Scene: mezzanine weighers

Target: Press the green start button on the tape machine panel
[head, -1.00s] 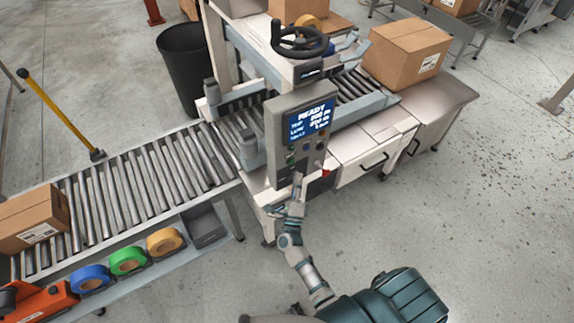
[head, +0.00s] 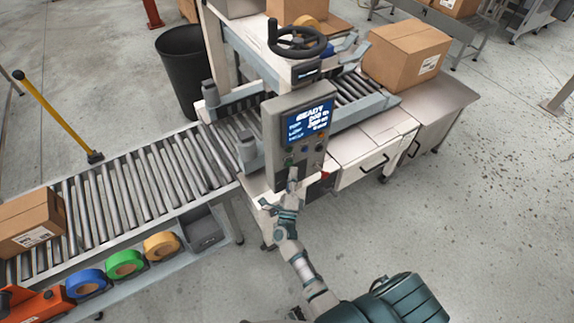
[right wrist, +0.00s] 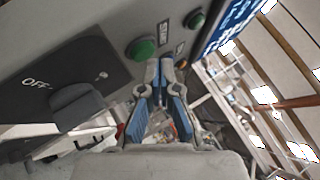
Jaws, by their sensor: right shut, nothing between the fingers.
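The grey tape machine panel (head: 272,135) has a lit blue screen reading READY, with buttons below it. In the right wrist view a large green button (right wrist: 140,48) sits on the panel face (right wrist: 60,40), and a smaller dark green button (right wrist: 195,19) lies nearer the screen. My right gripper (head: 292,176) is at the panel's lower part. In the right wrist view its fingers (right wrist: 166,66) are closed and empty, their tips just right of the large green button. I cannot tell whether they touch the panel. My left gripper is not in view.
A black switch plate marked OFF (right wrist: 35,85) with a protruding knob (right wrist: 80,106) is left of the fingers. A roller conveyor (head: 150,180) runs left of the machine, with a carton (head: 30,222) and tape rolls (head: 125,264). Floor at right is clear.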

